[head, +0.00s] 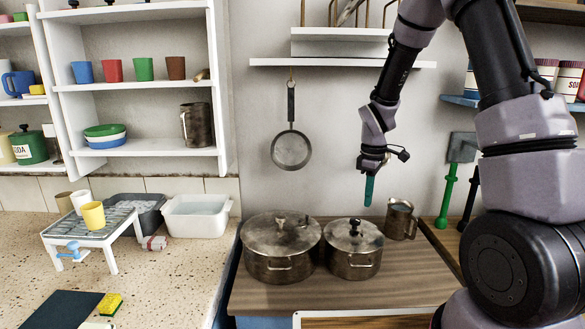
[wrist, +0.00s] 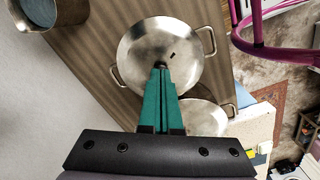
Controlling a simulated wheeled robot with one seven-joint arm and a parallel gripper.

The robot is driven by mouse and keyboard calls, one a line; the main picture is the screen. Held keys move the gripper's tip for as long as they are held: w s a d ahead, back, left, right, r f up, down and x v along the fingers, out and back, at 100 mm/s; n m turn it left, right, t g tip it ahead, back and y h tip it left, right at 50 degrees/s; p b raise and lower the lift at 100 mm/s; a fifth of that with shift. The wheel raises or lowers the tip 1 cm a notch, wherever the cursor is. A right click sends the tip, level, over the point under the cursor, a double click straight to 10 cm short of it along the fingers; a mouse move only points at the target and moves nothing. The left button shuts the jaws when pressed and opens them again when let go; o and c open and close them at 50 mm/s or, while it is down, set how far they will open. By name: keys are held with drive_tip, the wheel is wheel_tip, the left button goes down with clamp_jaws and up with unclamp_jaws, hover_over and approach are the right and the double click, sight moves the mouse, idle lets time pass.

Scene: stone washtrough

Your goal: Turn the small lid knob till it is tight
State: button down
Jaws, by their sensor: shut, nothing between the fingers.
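The smaller steel pot (head: 352,264) stands on the wooden counter with its lid (head: 340,238) on. Its dark lid knob (head: 355,224) sits at the lid's middle. My gripper (head: 369,203) points down, up and a little right of this knob, apart from it in the head view. In the wrist view, its teal fingers (wrist: 160,72) are shut together and empty, over the steel lid (wrist: 145,45). Only a dark bit of the knob (wrist: 160,64) shows past the fingertips; the rest is hidden. How tight the knob is cannot be seen.
A larger lidded pot (head: 270,266) stands close at left; it partly shows in the wrist view (wrist: 203,118). A metal jug (head: 401,222) stands close at right. A pan (head: 291,150) hangs on the wall behind. The counter (head: 300,298) in front is clear.

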drive_tip(key=shift+f, duration=3.2)
drive_tip(key=shift+w+a, duration=0.25)
drive_tip(key=shift+a, duration=0.35)
drive_tip(key=shift+s+a, duration=0.1)
drive_tip(key=shift+s, duration=0.1)
drive_tip(key=shift+s+d, duration=0.25)
drive_tip(key=shift+d, duration=0.05)
drive_tip(key=shift+r, duration=3.05)
